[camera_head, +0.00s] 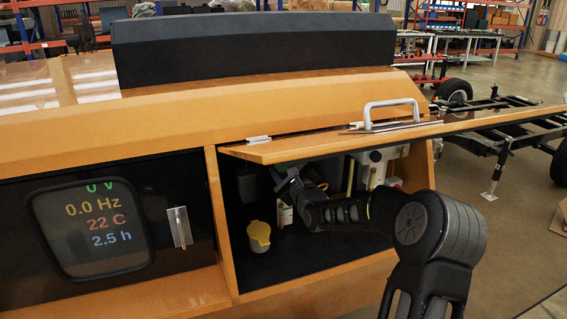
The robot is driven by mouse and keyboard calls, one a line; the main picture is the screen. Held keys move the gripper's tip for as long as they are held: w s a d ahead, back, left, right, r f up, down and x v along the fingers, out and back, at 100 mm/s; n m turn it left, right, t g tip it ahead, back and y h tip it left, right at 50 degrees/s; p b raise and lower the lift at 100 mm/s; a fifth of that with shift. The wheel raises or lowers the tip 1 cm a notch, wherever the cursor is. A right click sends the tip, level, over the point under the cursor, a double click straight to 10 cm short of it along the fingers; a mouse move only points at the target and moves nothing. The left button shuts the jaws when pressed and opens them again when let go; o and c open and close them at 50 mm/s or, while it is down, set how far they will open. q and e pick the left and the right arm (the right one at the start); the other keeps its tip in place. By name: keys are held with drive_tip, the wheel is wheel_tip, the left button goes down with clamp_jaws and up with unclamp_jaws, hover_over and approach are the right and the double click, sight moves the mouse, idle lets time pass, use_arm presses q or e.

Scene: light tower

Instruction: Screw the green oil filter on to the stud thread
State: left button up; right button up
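A small patch of green, which looks like the green oil filter (284,168), shows high inside the open compartment, just under the raised orange hatch. My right arm comes in from the right and reaches into the compartment. My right gripper (290,186) is at or just below the green patch; its fingers are dark and small against the shade. I cannot tell whether they touch or hold the filter. The stud thread is not discernible. My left gripper is not in view.
The hatch (340,138) with a metal handle stands open above my forearm. A yellow-lidded container (259,236) stands on the compartment floor, and a small white labelled item (285,215) is near my gripper. A display panel (92,228) is at left.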

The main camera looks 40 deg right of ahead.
drive_tip(key=shift+r, duration=0.35)
drive_tip(key=shift+d+r+m+p, duration=0.2)
drive_tip(key=shift+m+p, duration=0.55)
drive_tip(key=shift+m, duration=0.35)
drive_tip(key=shift+m+p, duration=0.35)
drive_tip(key=shift+m, duration=0.45)
drive_tip(key=shift+w+f+m, duration=0.1)
drive_tip(key=shift+m, duration=0.5)
drive_tip(key=o, duration=1.2)
drive_tip(key=shift+a+f, duration=0.1)
drive_tip(key=shift+c, duration=0.2)
drive_tip(key=o, duration=0.5)
drive_tip(key=shift+f, duration=0.3)
drive_tip(key=shift+c, duration=0.2)
drive_tip(key=shift+f, duration=0.1)
